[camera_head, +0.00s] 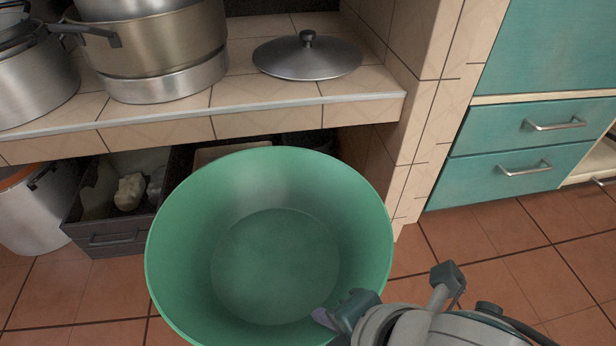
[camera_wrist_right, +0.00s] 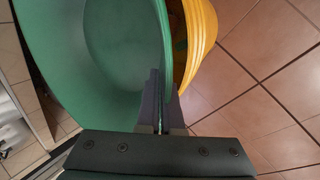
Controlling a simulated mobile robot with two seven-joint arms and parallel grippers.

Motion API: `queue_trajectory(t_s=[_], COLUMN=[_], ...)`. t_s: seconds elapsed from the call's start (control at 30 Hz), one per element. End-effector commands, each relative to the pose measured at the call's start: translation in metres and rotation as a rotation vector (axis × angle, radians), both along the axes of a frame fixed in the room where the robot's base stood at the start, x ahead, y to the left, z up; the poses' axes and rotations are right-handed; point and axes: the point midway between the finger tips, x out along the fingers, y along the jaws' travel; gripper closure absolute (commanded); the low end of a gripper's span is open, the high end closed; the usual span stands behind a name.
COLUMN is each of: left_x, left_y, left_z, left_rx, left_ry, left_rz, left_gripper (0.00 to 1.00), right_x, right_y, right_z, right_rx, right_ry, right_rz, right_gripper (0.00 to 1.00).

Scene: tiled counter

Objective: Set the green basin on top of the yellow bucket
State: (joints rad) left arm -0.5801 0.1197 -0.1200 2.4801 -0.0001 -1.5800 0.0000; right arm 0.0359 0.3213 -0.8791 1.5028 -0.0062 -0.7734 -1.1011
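The green basin (camera_head: 275,255) is large and round, and its open top faces me in the head view. My right gripper (camera_head: 335,312) is at its lower right rim. In the right wrist view, the two fingers (camera_wrist_right: 161,115) close on the wall of the green basin (camera_wrist_right: 110,45), one on each side of the rim. The yellow bucket (camera_wrist_right: 202,40) shows in the right wrist view just right of the basin wall, partly covered by it. In the head view the bucket is hidden. I cannot tell whether basin and bucket touch. My left gripper is out of view.
A tiled counter (camera_head: 262,90) behind the basin holds steel pots (camera_head: 150,60) and a lid (camera_head: 307,58). Beneath it are a dark crate (camera_head: 110,225) and a pale pot (camera_head: 35,215). Teal drawers (camera_head: 520,150) stand at right. Tiled floor (camera_head: 480,240) is clear at right.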

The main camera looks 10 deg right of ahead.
Motion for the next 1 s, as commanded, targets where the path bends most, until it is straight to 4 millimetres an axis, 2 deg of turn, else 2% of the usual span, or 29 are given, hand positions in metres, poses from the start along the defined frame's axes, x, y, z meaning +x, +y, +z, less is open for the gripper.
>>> queue_trajectory(t_s=[0.37, 1.0], left_x=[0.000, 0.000], left_y=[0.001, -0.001], left_z=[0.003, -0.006], left_rx=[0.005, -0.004], left_ry=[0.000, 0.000], left_rz=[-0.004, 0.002], left_gripper=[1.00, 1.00], right_x=[0.001, 0.001], right_y=[0.000, 0.001], right_z=[0.001, -0.011], right_rx=[0.001, 0.002], right_ry=[-0.002, -0.002], right_rz=[0.000, 0.001], right_gripper=[1.00, 1.00])
